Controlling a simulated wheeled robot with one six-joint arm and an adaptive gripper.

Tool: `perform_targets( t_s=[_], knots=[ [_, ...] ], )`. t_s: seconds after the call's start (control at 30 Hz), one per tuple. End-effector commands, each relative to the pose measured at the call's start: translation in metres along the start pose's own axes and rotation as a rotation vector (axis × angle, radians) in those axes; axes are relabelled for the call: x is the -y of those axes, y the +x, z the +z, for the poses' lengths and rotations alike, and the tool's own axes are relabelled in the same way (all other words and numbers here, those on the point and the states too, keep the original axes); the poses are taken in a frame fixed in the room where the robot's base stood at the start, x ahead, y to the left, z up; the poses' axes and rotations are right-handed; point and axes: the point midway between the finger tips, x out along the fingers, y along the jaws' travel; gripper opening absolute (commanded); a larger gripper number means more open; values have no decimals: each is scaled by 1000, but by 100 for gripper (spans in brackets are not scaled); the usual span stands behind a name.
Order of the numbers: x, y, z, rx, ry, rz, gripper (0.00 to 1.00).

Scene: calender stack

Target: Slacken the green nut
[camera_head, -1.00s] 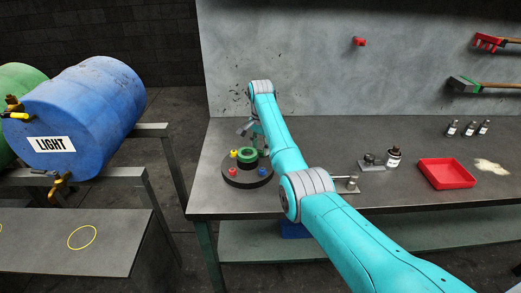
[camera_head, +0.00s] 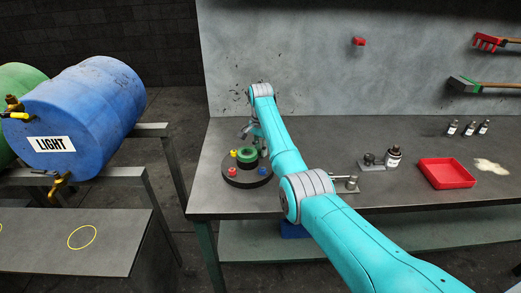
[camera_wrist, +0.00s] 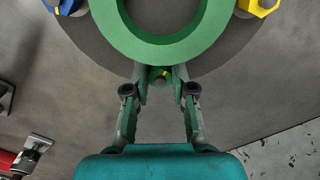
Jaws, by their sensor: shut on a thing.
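The fingertips reach close to the ring's edge. In the head view the green ring (camera_head: 247,154) stands on a dark round base (camera_head: 247,180). My gripper (camera_head: 247,130) is behind the ring there, partly hidden by my arm. I cannot make out the green nut in that view.
A yellow nut (camera_head: 246,155), a red nut (camera_head: 233,171) and a blue nut (camera_head: 262,171) sit around the ring on the base. The wall panel (camera_head: 300,60) rises behind the bench.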

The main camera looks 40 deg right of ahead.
Motion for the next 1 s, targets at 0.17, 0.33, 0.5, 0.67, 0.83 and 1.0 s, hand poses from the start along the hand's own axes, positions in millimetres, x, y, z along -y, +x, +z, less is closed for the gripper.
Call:
perform_targets(
  t_s=[0.17,0.33,0.5,0.67,0.83,1.0],
  knots=[
    [0,0,0,0,-68,0,0],
    [-1,0,0,0,-188,0,0],
    [-2,0,0,0,-343,0,0],
    [-2,0,-1,0,-496,-1,0],
    [-3,0,-1,-1,-658,-1,0],
    [-4,0,-2,-1,-819,-1,0]
  ],
)
